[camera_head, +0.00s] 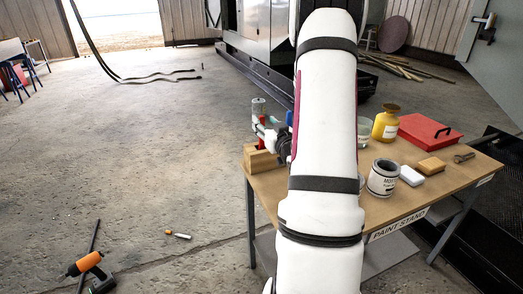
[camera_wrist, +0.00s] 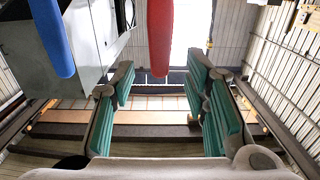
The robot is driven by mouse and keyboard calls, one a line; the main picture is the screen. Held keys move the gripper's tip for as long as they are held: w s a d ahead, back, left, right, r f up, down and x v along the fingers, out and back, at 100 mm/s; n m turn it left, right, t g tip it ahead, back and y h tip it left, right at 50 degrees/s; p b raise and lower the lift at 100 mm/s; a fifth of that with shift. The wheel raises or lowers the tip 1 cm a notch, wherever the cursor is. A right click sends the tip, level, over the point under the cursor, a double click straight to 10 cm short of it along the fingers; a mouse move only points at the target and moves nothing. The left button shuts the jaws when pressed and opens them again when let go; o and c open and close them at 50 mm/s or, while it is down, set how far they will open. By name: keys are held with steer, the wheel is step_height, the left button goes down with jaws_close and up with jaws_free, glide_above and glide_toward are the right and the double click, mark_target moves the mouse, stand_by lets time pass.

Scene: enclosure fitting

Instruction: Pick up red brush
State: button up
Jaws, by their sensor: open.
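In the wrist view, a red brush handle (camera_wrist: 160,38) hangs down from the top edge, with its rounded end between my gripper's fingertips in the picture. My gripper (camera_wrist: 161,74) is open, with green pads on both sides and a clear gap around the red handle. I cannot tell how deep the handle sits between the fingers. A blue handle (camera_wrist: 52,38) is to the left, outside the fingers. In the head view, a small red part (camera_head: 262,143) shows above a wooden block (camera_head: 261,160) at the table's left edge. My arm hides most of the gripper there.
The paint stand table (camera_head: 403,208) carries a labelled tin (camera_head: 382,178), yellow bottle (camera_head: 386,124), red case (camera_head: 428,134), white block (camera_head: 411,176), tan sponge-like block (camera_head: 431,167) and metal tool (camera_head: 464,157). Floor left of the table is mostly clear.

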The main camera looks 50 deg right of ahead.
mark_target(262, 120)
steer(key=shift+x, duration=1.75)
jaws_close()
